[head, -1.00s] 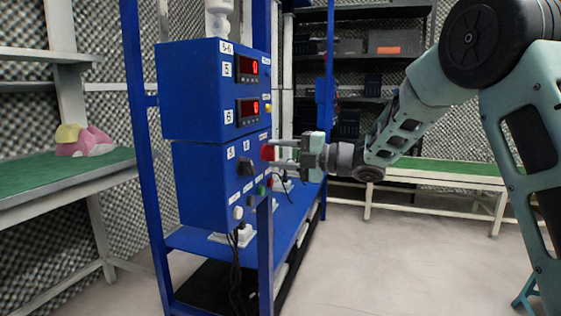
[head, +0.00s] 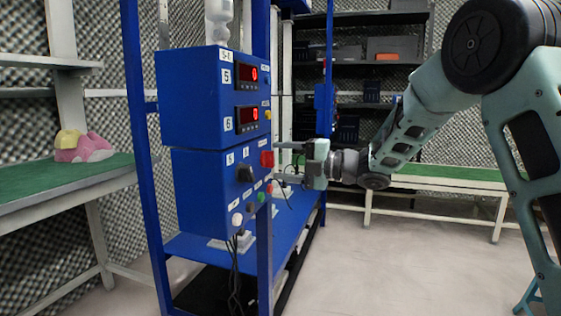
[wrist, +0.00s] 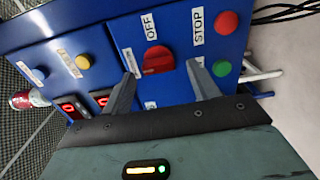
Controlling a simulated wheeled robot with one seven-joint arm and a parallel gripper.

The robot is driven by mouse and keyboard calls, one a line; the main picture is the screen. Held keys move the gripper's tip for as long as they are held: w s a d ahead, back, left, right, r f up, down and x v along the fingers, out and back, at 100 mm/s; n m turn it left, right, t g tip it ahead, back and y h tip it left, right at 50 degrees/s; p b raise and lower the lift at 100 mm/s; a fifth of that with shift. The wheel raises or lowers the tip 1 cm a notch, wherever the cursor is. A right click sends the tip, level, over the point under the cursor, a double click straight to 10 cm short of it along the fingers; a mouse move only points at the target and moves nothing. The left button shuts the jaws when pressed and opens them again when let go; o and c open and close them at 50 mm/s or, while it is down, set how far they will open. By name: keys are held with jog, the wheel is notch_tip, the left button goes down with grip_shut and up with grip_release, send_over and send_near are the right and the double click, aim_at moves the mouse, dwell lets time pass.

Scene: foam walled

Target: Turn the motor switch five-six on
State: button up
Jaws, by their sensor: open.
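The blue control box (head: 205,190) marked 5-6 stands on a blue rack in the head view. A red rotary switch (head: 267,158) is on its front face, right of a black knob (head: 244,172). The red switch (wrist: 157,60) also shows in the wrist view, with an OFF label (wrist: 149,26) beside it. My gripper (head: 280,163) is open, with its fingers pointing at the panel. In the wrist view, the red switch shows between the two spread fingertips. I cannot tell whether a finger touches it.
A red button (wrist: 227,22) by a STOP label and a green button (wrist: 222,68) sit close to one finger. Two red displays (head: 248,70) appear to read 0. Green-topped tables (head: 70,180) stand at left and behind.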

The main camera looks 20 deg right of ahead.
jog(key=p+v, duration=0.2)
jog(key=v, duration=1.4)
jog(key=w+a+f+m+t+h, duration=0.1)
jog(key=w+a+m+t+h, duration=0.1)
jog(key=w+a+m+h, duration=0.4)
jog(key=s+a+f+m+g+h, duration=0.2)
jog(key=s+a+f+m+h, duration=0.1)
jog(key=s+a+f+m, duration=0.45)
jog(key=s+a+f+m+g+h, duration=0.2)
jog(key=s+m+g, duration=0.1)
jog(key=s, duration=0.6)
jog(key=s+a+f+m+g+h, duration=0.1)
jog(key=s+a+f+m+g, duration=0.2)
jog(key=s, duration=0.7)
jog(key=s+a+f+m+g+h, duration=0.2)
jog(key=s+g, duration=0.2)
jog(key=s, duration=0.5)
notch_tip(320, 180, up, 32)
jog(key=s+p, duration=0.2)
jog(key=p, duration=2.9)
jog(key=shift+f+g+p, duration=0.2)
jog(key=shift+g+p, duration=0.1)
jog(key=shift+p, duration=0.05)
